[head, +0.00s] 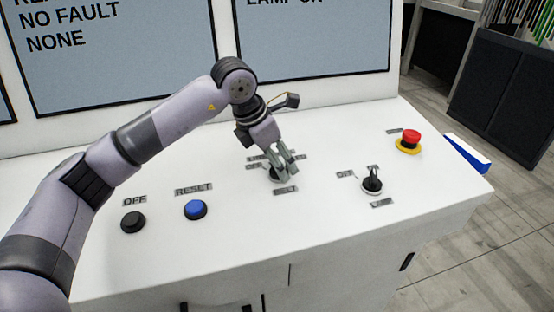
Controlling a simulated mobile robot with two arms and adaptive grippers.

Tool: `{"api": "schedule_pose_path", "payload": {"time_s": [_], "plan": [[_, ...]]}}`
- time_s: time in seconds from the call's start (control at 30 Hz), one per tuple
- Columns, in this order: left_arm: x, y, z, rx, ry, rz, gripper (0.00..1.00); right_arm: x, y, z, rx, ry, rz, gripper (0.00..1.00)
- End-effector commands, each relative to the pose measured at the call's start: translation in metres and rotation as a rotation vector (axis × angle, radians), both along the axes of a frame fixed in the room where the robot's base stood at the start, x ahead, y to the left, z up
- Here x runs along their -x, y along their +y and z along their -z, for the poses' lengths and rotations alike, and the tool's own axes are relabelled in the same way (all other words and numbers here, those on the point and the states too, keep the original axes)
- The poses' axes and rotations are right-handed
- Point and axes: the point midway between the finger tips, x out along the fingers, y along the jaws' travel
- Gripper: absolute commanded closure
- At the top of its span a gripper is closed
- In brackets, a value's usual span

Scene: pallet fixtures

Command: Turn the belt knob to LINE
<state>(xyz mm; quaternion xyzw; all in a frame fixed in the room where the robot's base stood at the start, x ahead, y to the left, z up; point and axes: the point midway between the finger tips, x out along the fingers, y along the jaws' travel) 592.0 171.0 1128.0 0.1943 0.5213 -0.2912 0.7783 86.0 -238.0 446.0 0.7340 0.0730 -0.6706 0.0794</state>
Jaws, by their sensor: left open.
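My left gripper (283,163) reaches down over a rotary knob (276,175) in the middle of the white console top. The gripper is open, its fingers around or just above the knob, which they mostly hide. Small labels stand around this knob, too small to read surely. A second black knob (372,183) on a light round base stands to the right, with its own small labels. My right gripper is not in view.
A black OFF button (133,222) and a blue RESET button (195,210) sit left of the gripper, near my arm. A red emergency button (410,139) on a yellow base is at the right. Screens (318,38) rise behind the console top (330,235).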

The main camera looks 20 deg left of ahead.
Motion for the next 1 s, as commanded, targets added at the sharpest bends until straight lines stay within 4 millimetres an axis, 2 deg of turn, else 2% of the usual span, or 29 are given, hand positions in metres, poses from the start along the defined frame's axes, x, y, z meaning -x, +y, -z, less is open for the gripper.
{"api": "schedule_pose_path", "payload": {"time_s": [0.5,0.7,1.0], "plan": [[0.027,0.025,-0.09,0.0,-0.004,-0.001,0.37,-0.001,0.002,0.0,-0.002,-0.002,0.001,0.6],[0.032,0.029,-0.106,0.001,-0.002,0.0,0.37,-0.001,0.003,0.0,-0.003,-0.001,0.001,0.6],[0.033,0.029,-0.107,0.0,-0.001,0.0,0.37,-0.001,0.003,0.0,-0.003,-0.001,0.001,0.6]]}}
